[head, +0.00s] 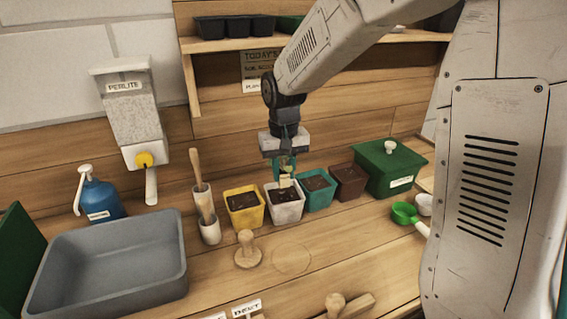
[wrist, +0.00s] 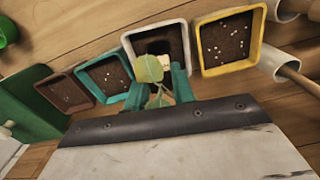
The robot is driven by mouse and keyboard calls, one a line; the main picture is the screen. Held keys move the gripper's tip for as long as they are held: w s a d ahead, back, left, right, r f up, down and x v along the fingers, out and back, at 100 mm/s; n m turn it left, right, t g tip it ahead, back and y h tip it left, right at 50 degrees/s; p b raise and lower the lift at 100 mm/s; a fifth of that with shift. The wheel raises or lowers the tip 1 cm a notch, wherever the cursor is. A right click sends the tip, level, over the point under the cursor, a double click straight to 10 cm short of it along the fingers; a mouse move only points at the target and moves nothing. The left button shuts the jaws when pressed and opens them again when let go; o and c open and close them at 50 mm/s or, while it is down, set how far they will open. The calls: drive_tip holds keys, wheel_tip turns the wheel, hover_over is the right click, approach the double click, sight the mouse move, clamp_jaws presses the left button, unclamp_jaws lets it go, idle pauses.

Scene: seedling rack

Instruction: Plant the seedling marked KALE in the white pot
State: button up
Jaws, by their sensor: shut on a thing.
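The white pot (head: 285,206) stands in a row of pots on the wooden bench, filled with dark soil. In the wrist view the white pot (wrist: 181,33) shows a darker hollow in its soil. My gripper (head: 286,170) is over the back part of the white pot, pointing down. In the wrist view my gripper (wrist: 160,85) has its teal fingers shut on a seedling (wrist: 150,70) with pale green leaves. The seedling's lower part is mostly hidden, and I cannot tell whether it touches the soil. No KALE marking on it is readable.
A yellow pot (head: 244,208) stands left of the white pot; a teal pot (head: 318,190) and a brown pot (head: 348,182) stand right. A green lidded box (head: 390,168) is beyond them. A wooden tamper (head: 247,250) and grey basin (head: 110,265) are in front and left.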

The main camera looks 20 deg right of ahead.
sight(284, 186)
drive_tip(key=shift+f, duration=3)
drive_tip(key=shift+s+f, duration=0.1)
drive_tip(key=shift+s, duration=0.05)
drive_tip(key=o, duration=1)
drive_tip(key=shift+c, duration=0.2)
drive_tip(key=shift+o, duration=0.2)
drive_tip(key=shift+o, duration=0.2)
drive_tip(key=shift+r, duration=4.6)
